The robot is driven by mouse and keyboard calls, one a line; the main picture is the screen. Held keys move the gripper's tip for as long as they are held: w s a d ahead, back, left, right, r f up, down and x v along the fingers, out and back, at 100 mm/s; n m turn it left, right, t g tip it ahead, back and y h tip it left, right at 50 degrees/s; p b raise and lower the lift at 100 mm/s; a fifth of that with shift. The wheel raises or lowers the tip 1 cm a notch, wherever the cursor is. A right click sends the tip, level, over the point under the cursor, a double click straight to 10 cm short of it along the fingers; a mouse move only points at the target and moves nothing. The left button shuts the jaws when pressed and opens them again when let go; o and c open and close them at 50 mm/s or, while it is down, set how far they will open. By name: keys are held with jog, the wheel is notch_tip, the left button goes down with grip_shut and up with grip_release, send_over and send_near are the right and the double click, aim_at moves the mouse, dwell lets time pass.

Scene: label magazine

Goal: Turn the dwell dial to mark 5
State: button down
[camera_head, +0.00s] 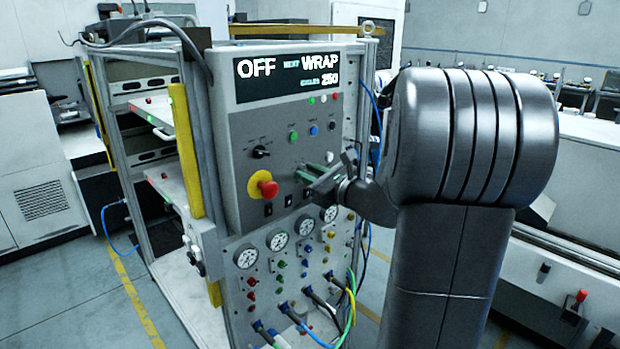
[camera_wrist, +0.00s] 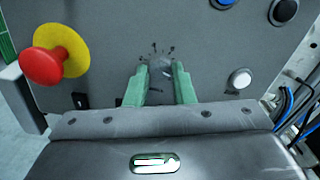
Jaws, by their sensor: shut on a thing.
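The dwell dial (camera_wrist: 160,67) shows in the wrist view as a small knob on the grey panel, with short dark marks fanned around its top. My gripper (camera_wrist: 160,88) has its two green fingers shut on the dial, one on each side. The fingers hide the dial's sides, and I cannot read the marks or where the dial points. In the head view my gripper (camera_head: 308,174) reaches the control panel (camera_head: 237,125) from the right, and it hides the dial there.
A red emergency button (camera_head: 267,188) on a yellow disc sits left of my gripper. A black selector knob (camera_head: 261,152) is above it. A white button (camera_wrist: 240,78) is right of the fingers. The display (camera_head: 285,77) reads OFF and WRAP. Gauges and hoses are below.

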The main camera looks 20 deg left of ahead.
jog(key=n+b, duration=2.1)
jog(key=b, duration=0.6)
jog(key=shift+n, duration=0.3)
jog(key=c, duration=1.2)
grip_release()
jog(key=shift+c, duration=0.2)
jog(key=shift+d, duration=0.15)
jog(key=v, duration=1.3)
jog(key=shift+d+p, duration=0.3)
